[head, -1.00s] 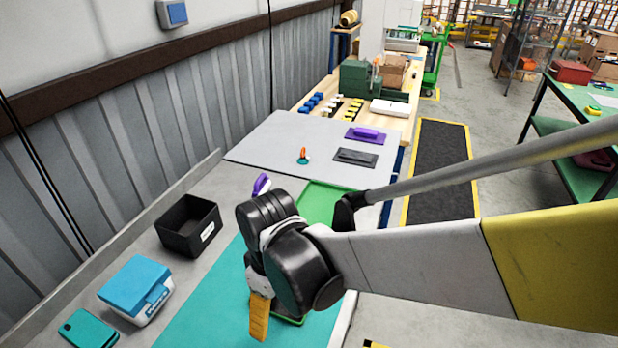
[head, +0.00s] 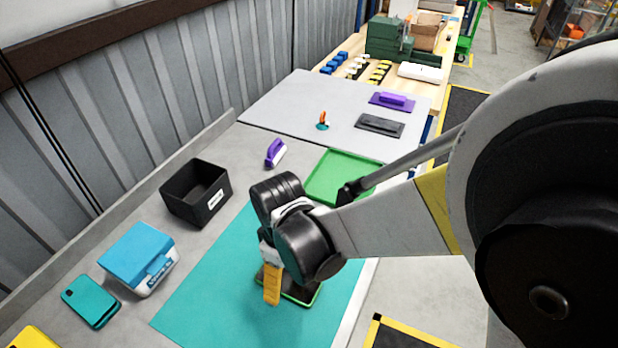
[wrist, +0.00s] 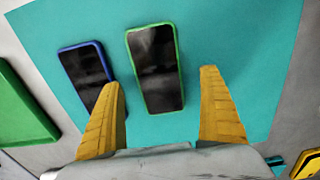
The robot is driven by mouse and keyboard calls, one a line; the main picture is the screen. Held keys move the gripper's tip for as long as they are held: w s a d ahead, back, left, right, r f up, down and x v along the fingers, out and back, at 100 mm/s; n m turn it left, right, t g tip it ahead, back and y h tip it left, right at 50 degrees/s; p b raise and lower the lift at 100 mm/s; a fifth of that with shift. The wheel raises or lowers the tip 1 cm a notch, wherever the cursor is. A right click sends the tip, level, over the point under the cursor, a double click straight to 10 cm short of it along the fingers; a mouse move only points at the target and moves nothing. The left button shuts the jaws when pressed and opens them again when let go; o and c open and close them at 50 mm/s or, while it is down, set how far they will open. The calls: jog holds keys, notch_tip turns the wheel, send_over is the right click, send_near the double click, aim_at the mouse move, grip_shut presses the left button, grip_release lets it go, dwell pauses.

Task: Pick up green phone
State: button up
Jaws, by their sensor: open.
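The green phone, black-screened with a bright green rim, lies face up on the teal mat in the wrist view (wrist: 154,70). In the head view it shows partly behind my gripper, with its green edge visible (head: 306,299). A blue-rimmed phone (wrist: 82,70) lies just left of it, partly covered by my left finger. My gripper (wrist: 162,78) is open, its yellow fingers apart with nothing held between them. The fingertips frame the lower part of the green phone in the picture; their height above it is unclear. One finger shows in the head view (head: 272,285).
The teal mat (head: 210,305) has free room around the phones. A green tray (head: 340,180) lies beyond my gripper. To the left are a black bin (head: 181,205), a blue-lidded box (head: 137,252) and a flat teal device (head: 90,302). A purple-handled brush (head: 276,152) lies farther back.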

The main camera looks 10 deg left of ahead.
aim_at(288, 280)
notch_tip(288, 280, down, 3)
jog(key=shift+w+f+b, duration=0.1)
jog(key=shift+b, duration=0.3)
jog(key=c, duration=1.4)
jog(key=shift+r, duration=0.25)
